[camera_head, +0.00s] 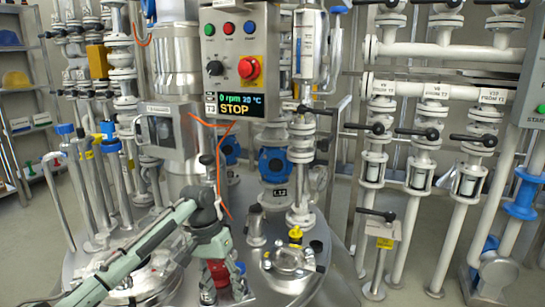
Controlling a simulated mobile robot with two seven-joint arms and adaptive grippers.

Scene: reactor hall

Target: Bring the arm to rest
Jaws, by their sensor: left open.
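My left arm comes in from the lower left and bends down at the wrist. My left gripper (222,282) hangs low over the steel vessel lid (330,280), left of a round flanged cover (290,258). It is open. A dark red part (217,272) shows right by its fingers; I cannot tell whether the fingers touch it. My right gripper is not in view.
A control box (240,62) with a red emergency button and a display reading "STOP" hangs above. An orange cable (222,165) runs down close to my wrist. White pipes with black-handled valves (430,134) fill the right. Shelves (25,100) stand at the far left.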

